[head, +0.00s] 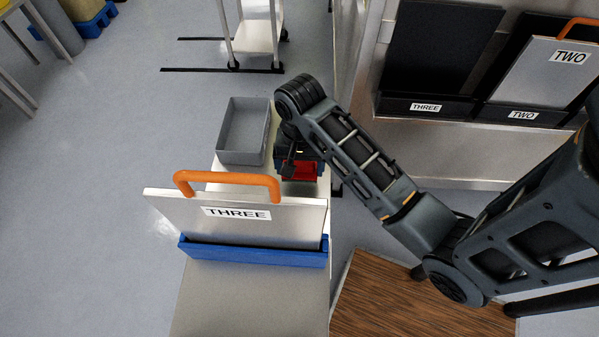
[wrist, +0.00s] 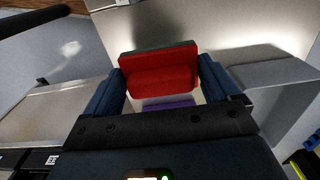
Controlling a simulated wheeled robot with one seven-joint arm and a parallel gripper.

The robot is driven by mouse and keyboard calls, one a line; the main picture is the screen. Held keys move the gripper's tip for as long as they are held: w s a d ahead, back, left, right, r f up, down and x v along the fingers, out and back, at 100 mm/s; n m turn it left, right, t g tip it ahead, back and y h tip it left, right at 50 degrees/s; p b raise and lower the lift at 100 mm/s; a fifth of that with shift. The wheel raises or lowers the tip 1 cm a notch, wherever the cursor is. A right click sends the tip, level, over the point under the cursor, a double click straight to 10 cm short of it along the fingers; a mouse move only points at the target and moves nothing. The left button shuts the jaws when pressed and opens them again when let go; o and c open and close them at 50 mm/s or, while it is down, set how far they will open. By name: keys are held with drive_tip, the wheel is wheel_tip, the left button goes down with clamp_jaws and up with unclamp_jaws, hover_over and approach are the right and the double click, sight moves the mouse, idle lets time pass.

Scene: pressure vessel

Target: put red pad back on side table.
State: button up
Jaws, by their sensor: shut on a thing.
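The red pad (wrist: 160,70) is between the two fingers of my gripper (wrist: 165,92) in the wrist view. It has a red face with a raised red grip and a dark edge. In the head view the red pad (head: 299,171) shows below my gripper (head: 297,160), over the right part of the side table (head: 218,300). My gripper is shut on it. I cannot tell whether the pad touches the table top. A small purple thing (wrist: 168,105) shows just below the pad in the wrist view, partly hidden by my gripper.
A grey open bin (head: 243,131) stands left of my gripper. A panel marked THREE (head: 240,228) with an orange handle stands upright in a blue holder (head: 252,252) in front. Panels at the right stand on a bench (head: 440,150). The table's near end is clear.

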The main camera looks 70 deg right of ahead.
sight(299, 175)
drive_tip(key=shift+f, duration=2)
drive_tip(key=o, duration=1.4)
wheel_tip(299, 175, up, 9)
drive_tip(key=shift+r, duration=0.15)
drive_tip(key=shift+s+a+r+p, duration=0.1)
drive_tip(key=shift+r+p, duration=0.4)
drive_tip(key=shift+p, duration=0.15)
drive_tip(key=shift+r+p, duration=0.4)
drive_tip(key=shift+r, duration=0.4)
